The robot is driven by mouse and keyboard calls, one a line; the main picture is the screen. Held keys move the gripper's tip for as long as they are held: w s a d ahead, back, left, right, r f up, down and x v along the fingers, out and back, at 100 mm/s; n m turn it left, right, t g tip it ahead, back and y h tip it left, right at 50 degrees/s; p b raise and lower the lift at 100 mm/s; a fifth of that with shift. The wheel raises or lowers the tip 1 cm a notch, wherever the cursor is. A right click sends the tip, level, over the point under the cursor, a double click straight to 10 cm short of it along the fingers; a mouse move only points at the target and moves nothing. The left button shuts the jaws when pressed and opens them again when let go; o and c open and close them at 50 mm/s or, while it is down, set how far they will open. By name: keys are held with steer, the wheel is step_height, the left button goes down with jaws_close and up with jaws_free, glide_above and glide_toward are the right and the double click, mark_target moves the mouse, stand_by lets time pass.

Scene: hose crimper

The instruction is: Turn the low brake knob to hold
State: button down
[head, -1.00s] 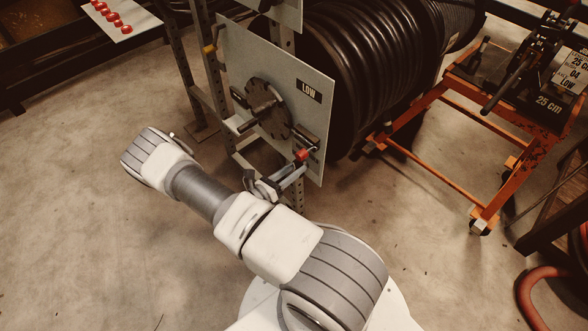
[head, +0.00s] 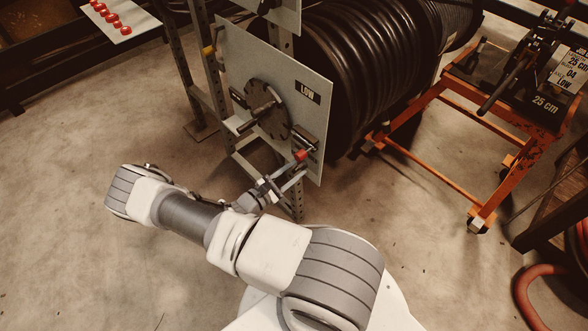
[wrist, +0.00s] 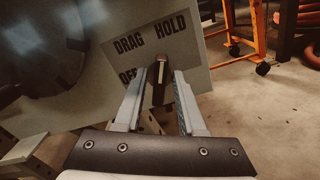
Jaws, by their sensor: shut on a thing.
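The low brake knob (wrist: 158,92) is a narrow dark bar with a pale stripe in the wrist view. It stands between the finger pads of my gripper (wrist: 160,80), which is shut on it. Its upper end lies close below the gap between the words DRAG and HOLD on the label plate (wrist: 162,48). A third word at lower left is partly hidden. In the head view my gripper (head: 296,172) reaches the lower right of the grey LOW panel (head: 258,60), at a small red piece (head: 301,155). The knob's exact angle is hard to tell there.
A dark slotted disc (head: 267,108) with a handle sits left of the knob on the panel. A large black hose reel (head: 375,60) stands behind it. An orange cart (head: 440,95) stands at right. The floor left of my arm is clear.

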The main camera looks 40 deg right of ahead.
steer(key=shift+m, duration=0.6)
steer(key=c, duration=0.8)
jaws_free()
steer(key=shift+a, duration=0.1)
steer(key=a, duration=0.5)
steer(key=s+a+p, duration=0.1)
steer(key=a, duration=0.5)
steer(key=a+p, duration=0.1)
steer(key=a, duration=0.5)
steer(key=shift+s+a, duration=0.15)
steer(key=shift+s, duration=0.05)
